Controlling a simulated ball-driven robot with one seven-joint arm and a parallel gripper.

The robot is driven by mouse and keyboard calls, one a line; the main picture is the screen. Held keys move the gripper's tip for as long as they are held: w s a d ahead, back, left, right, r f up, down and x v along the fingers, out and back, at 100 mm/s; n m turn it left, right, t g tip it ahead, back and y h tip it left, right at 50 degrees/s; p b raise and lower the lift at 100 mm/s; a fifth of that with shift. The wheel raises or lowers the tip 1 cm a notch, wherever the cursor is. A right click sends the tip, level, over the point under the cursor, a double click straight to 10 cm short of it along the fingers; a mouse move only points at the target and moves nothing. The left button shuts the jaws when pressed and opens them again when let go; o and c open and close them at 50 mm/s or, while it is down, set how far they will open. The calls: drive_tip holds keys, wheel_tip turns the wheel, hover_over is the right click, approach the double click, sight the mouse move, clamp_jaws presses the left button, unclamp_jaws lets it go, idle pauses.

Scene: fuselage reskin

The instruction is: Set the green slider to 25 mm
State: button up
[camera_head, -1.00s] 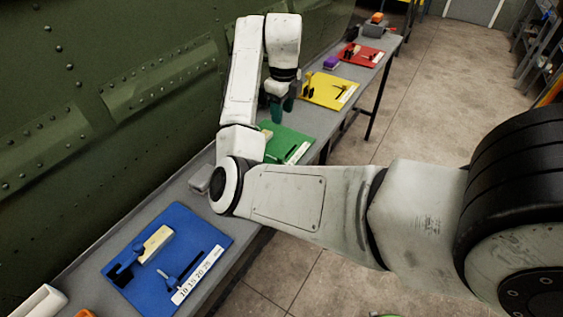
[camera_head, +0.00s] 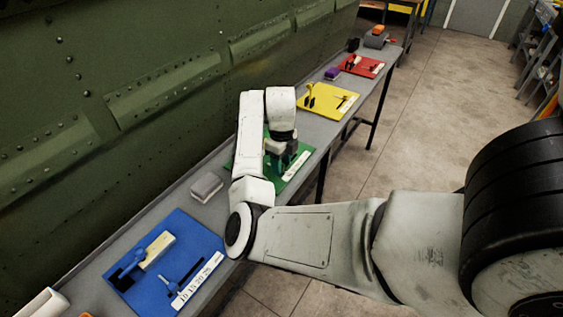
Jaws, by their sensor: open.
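The green board (camera_head: 256,150) lies on the grey bench between the blue and yellow boards, with a white scale strip (camera_head: 297,165) along its right edge. My gripper (camera_head: 279,172) is low over the green board, pointing down, with its dark green fingers close to the board's surface. The green slider and its handle are hidden behind my gripper and arm. I cannot tell whether the fingers touch anything. The scale's numbers are too small to read here.
A blue board (camera_head: 205,240) with a similar slider and scale lies nearer on the bench (camera_head: 95,285). A grey block (camera_head: 206,187) sits beside my arm. Yellow (camera_head: 322,104) and red (camera_head: 352,73) boards and a purple block (camera_head: 332,73) lie farther along. A riveted green wall (camera_head: 150,60) rises at left.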

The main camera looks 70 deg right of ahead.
drive_tip(key=shift+f, duration=0.2)
clamp_jaws()
idle(0.4)
